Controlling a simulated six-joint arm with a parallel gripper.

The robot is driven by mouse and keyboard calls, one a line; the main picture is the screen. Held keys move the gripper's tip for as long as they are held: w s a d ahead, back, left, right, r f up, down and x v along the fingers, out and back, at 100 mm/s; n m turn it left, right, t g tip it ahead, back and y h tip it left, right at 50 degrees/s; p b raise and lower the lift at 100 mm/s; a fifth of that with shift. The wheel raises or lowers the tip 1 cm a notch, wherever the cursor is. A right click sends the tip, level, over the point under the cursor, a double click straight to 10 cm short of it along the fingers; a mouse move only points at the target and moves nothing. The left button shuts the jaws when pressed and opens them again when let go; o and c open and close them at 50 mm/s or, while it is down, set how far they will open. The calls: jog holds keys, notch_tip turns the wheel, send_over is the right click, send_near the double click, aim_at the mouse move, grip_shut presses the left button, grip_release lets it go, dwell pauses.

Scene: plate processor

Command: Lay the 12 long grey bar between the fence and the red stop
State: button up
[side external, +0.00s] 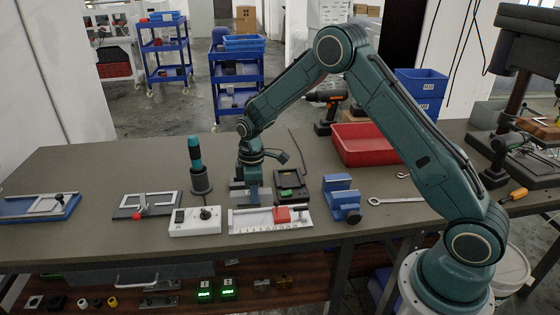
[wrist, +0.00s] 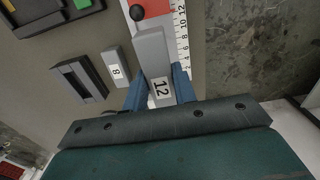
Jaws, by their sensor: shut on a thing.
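The long grey bar marked 12 (wrist: 152,50) is between the two blue fingers of my gripper (wrist: 159,89) in the wrist view. My gripper is shut on it near its labelled end. The bar's far end points towards the red stop (wrist: 155,8), which has a black knob (wrist: 137,12) beside it. A white numbered scale (wrist: 181,35) runs alongside the bar. In the side view my gripper (side external: 253,196) is low, just behind the white scale plate (side external: 250,226) with the red stop (side external: 282,214). I cannot make out the fence clearly, nor whether the bar touches the plate.
A shorter grey bar marked 8 (wrist: 116,68) and a dark slotted block (wrist: 78,82) lie left of the held bar. A white switch box (side external: 195,222), a screwdriver holder (side external: 201,182), a black-and-green device (side external: 291,184) and a blue vise (side external: 341,198) stand close around.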

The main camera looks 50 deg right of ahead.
aim_at(256, 218)
jog(key=shift+f, duration=3.1)
jog(key=shift+f, duration=0.65)
jog(key=o, duration=1.1)
jog(key=shift+d, duration=0.1)
jog(key=shift+w, duration=0.1)
jog(key=shift+c, duration=1.1)
jog(key=shift+o, duration=0.2)
jog(key=shift+d, duration=0.1)
jog(key=shift+r, duration=0.1)
